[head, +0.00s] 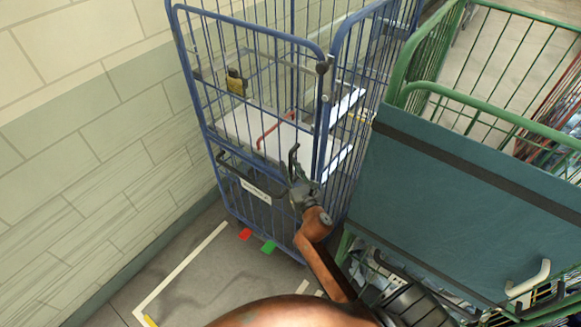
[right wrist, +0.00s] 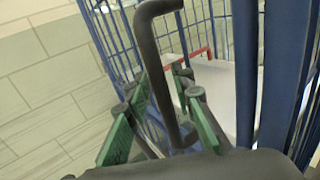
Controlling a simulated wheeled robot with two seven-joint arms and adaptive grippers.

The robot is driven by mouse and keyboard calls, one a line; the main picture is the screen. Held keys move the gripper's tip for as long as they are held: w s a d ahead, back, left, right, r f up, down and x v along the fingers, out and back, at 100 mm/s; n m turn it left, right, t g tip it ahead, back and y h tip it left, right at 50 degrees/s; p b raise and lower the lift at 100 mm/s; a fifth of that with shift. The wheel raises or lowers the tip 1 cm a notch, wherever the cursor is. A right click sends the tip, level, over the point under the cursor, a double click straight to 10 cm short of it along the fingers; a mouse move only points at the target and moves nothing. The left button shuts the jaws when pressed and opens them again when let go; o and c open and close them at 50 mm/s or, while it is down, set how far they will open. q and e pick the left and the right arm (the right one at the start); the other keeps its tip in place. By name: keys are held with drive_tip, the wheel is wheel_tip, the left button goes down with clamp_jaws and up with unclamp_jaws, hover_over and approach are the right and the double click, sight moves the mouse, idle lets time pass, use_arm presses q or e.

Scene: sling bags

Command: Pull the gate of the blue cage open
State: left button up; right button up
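The blue cage (head: 385,20) stands against the wall, its barred gate (head: 247,27) facing me and looking closed. A black upright handle (head: 293,160) sits near the gate's right edge; it shows large in the right wrist view (right wrist: 168,75). My right gripper (head: 299,184) is at this handle. In the right wrist view its green-padded fingers (right wrist: 172,95) are spread, with the handle's bar between them and gaps visible. Whether a finger touches the bar I cannot tell. A brass padlock-like piece (head: 236,82) is on the gate's left part. My left gripper is not in view.
A green cage (head: 430,88) with a teal panel (head: 455,190) stands close on the right. A pale block wall (head: 90,130) runs along the left. Floor with a white line (head: 180,268) is clear at the lower left. Red (head: 246,234) and green (head: 268,247) pieces lie by the cage base.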

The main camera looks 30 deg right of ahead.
clamp_jaws()
idle(0.5)
